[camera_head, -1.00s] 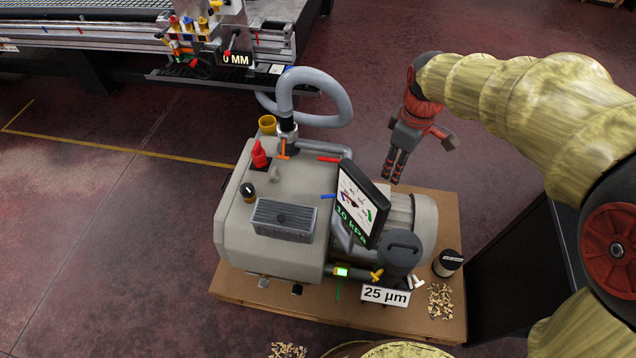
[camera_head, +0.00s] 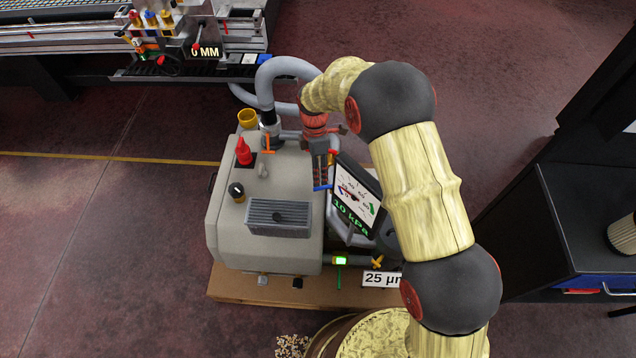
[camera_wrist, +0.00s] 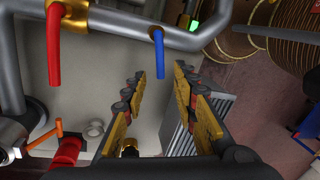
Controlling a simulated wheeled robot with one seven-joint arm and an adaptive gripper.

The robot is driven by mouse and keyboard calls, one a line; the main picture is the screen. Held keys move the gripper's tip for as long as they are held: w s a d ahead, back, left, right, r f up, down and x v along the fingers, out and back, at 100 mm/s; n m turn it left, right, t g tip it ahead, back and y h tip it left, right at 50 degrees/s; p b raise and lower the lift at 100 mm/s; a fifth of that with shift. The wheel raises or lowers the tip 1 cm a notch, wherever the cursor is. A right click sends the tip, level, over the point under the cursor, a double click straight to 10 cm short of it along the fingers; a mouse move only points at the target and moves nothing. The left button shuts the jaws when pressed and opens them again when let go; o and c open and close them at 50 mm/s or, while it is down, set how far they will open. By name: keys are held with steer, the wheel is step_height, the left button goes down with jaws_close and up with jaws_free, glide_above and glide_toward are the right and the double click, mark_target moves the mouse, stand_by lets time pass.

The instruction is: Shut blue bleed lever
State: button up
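The blue bleed lever (camera_wrist: 158,52) is a short bent blue handle on a brass collar on a grey pipe in the wrist view. In the head view, its blue handle (camera_head: 321,188) shows left of the gauge panel, at my fingertips. My gripper (camera_wrist: 159,74) is open, with the lever's lower end between or just beyond its two fingertips; I cannot tell if they touch. In the head view, my gripper (camera_head: 320,178) points down over the pump beside the gauge panel. The lever's collar is hidden there.
A red lever (camera_wrist: 54,48) hangs from the same pipework, left of the blue one in the wrist view. The gauge panel (camera_head: 356,195) stands close right of my gripper. A grey hose (camera_head: 290,68) loops behind it. The pump's top (camera_head: 290,170) has orange and red fittings on the left.

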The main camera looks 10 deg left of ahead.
steer(key=shift+s+d+f+b, duration=0.1)
steer(key=shift+s+f+b, duration=0.1)
steer(key=shift+f, duration=0.55)
steer(key=shift+s+f+b, duration=0.1)
steer(key=shift+f+b, duration=0.05)
steer(key=shift+f, duration=0.6)
steer(key=shift+s+d+f+b, duration=0.1)
steer(key=shift+f+b, duration=0.1)
steer(key=shift+f, duration=0.55)
jaws_close()
